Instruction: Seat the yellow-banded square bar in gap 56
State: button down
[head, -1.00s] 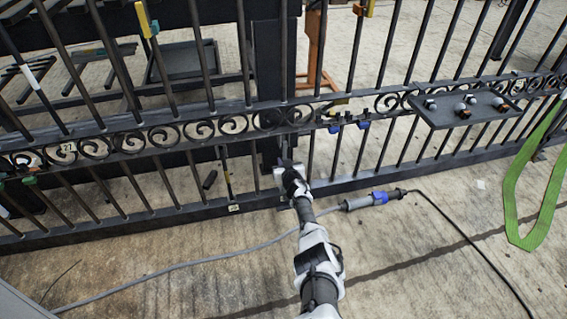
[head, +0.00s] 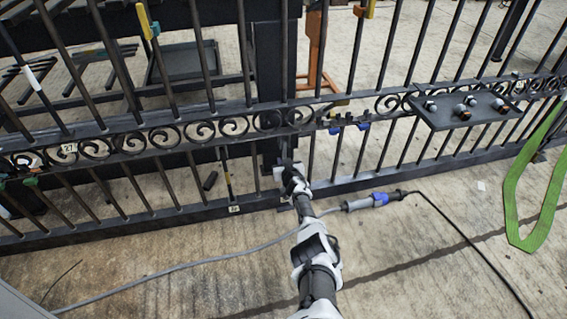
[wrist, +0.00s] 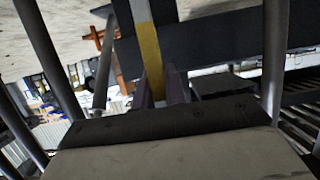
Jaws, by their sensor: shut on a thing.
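The yellow-banded square bar (wrist: 149,48) stands between my fingers in the wrist view, with a pale stretch beyond the yellow band. My gripper (wrist: 158,88) is shut on it. In the head view my gripper (head: 284,167) is low at the gate, near the broad dark post and just above the bottom rail (head: 200,211). The held bar is not clearly visible there. I cannot pick out a tag reading 56. One tag (head: 68,149) on the scroll band seems to read 27; a tag (head: 234,209) on the bottom rail is too small to read.
Gate bars rise on both sides of my gripper. A dark shelf with knobs (head: 440,121) juts from the gate at right. A cable with a blue-ended connector (head: 360,202) lies on the floor close to my arm. A green strap (head: 511,190) hangs far right.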

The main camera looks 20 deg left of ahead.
jog(key=shift+w+a+r, duration=0.1)
jog(key=shift+w+a, duration=0.25)
jog(key=shift+w, duration=0.1)
dwell(0.4)
jog(key=c, duration=1.4)
grip_release()
jog(key=shift+o, duration=0.2)
jog(key=shift+g, duration=0.3)
jog(key=shift+d, duration=0.1)
jog(key=shift+s, duration=0.1)
jog(key=shift+s+d+r+p, duration=0.3)
jog(key=shift+s+p, duration=0.1)
jog(key=shift+p, duration=0.6)
jog(key=p+v, duration=1.2)
jog(key=p, duration=0.1)
jog(key=shift+s, duration=0.3)
